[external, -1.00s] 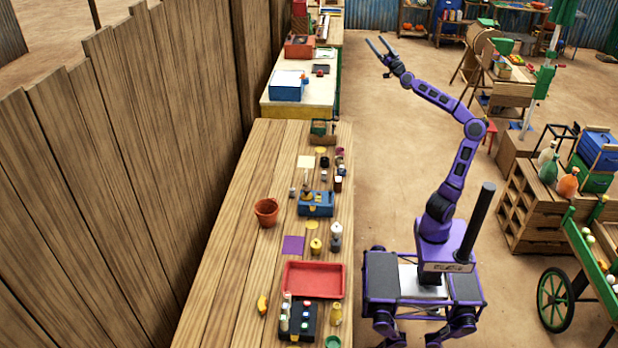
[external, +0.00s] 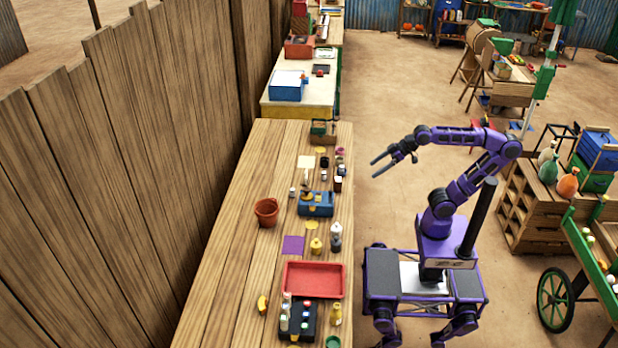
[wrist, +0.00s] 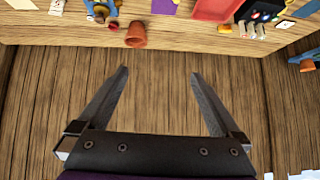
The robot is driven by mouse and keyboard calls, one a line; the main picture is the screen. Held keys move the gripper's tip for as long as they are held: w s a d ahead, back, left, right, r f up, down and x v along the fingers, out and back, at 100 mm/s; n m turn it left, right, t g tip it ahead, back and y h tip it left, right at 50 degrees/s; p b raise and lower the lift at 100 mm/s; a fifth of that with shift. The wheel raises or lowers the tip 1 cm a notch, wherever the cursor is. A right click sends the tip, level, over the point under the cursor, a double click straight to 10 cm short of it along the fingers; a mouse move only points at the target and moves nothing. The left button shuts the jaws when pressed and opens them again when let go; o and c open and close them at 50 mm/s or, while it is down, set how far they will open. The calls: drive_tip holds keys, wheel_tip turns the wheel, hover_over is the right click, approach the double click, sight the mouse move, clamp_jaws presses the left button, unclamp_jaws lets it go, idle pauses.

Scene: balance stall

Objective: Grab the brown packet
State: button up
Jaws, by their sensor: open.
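I cannot pick out the brown packet for sure in either view. A small dark brown item (external: 338,184) stands near the right edge of the wooden table (external: 245,215), beside the blue balance (external: 316,205), too small to tell if it is a packet. My gripper (external: 375,168) is open and empty in the air, to the right of the table's edge in the external view. In the wrist view its two fingers (wrist: 160,73) are spread wide with nothing between them.
A terracotta pot (external: 266,212), a red tray (external: 314,281) and a purple square (external: 293,245) lie on the table. The pot also shows in the wrist view (wrist: 136,35). A wooden fence (external: 150,140) borders the left. The table's left half is mostly bare.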

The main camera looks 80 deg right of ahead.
drive_tip(key=s+a+f+g, duration=0.2)
drive_tip(key=s+f, duration=0.4)
drive_tip(key=f, duration=0.3)
drive_tip(key=shift+a+g+h, duration=0.25)
drive_tip(key=shift+g+h, duration=0.15)
drive_tip(key=shift+g, duration=0.5)
